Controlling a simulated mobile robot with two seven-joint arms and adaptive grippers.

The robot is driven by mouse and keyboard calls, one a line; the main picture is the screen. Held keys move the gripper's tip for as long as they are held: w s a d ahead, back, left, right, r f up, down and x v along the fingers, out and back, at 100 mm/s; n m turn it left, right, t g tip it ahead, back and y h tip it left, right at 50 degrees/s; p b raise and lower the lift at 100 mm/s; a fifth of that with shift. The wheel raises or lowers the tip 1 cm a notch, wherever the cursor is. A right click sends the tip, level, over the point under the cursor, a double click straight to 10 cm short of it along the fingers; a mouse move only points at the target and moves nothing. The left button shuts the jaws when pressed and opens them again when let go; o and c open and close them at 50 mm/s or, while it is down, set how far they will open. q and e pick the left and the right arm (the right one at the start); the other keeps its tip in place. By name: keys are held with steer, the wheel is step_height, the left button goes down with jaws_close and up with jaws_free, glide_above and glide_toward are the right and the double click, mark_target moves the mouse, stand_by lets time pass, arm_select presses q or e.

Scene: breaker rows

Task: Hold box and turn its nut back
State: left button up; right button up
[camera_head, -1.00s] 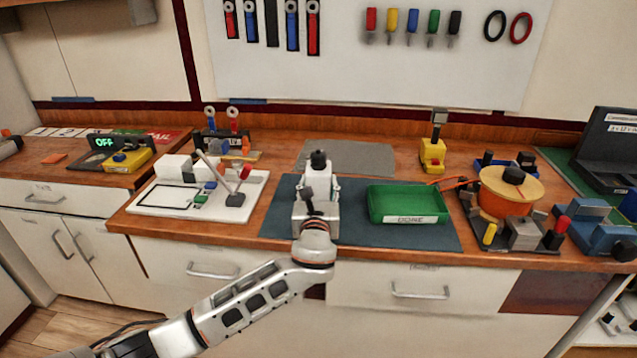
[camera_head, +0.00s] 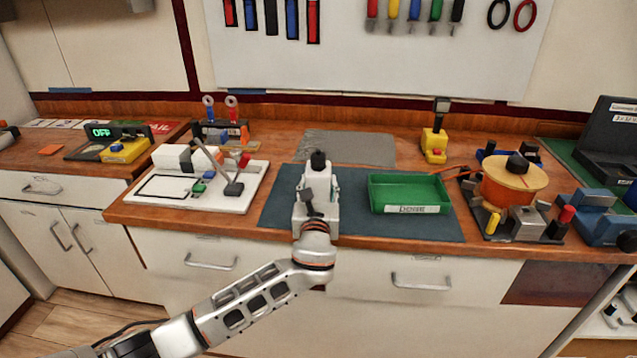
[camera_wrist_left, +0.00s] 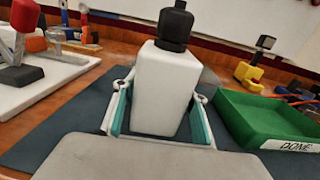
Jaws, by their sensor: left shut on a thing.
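A white box (camera_wrist_left: 165,88) with a black nut-like top (camera_wrist_left: 174,24) stands upright on the dark blue-grey mat (camera_head: 400,230). In the head view the box (camera_head: 319,176) is partly hidden behind my left gripper (camera_head: 316,198). The left wrist view shows my left gripper (camera_wrist_left: 158,115) shut on the box, with a teal-lined finger on each side of it. The black top stands above the fingers, clear of them. My right gripper is not in view.
A green tray labelled DONE (camera_head: 408,210) is to the right on the mat. A white board with small parts (camera_head: 165,206) is to the left. A yellow tool (camera_head: 434,146) stands behind. A spool fixture (camera_head: 512,186) is farther right.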

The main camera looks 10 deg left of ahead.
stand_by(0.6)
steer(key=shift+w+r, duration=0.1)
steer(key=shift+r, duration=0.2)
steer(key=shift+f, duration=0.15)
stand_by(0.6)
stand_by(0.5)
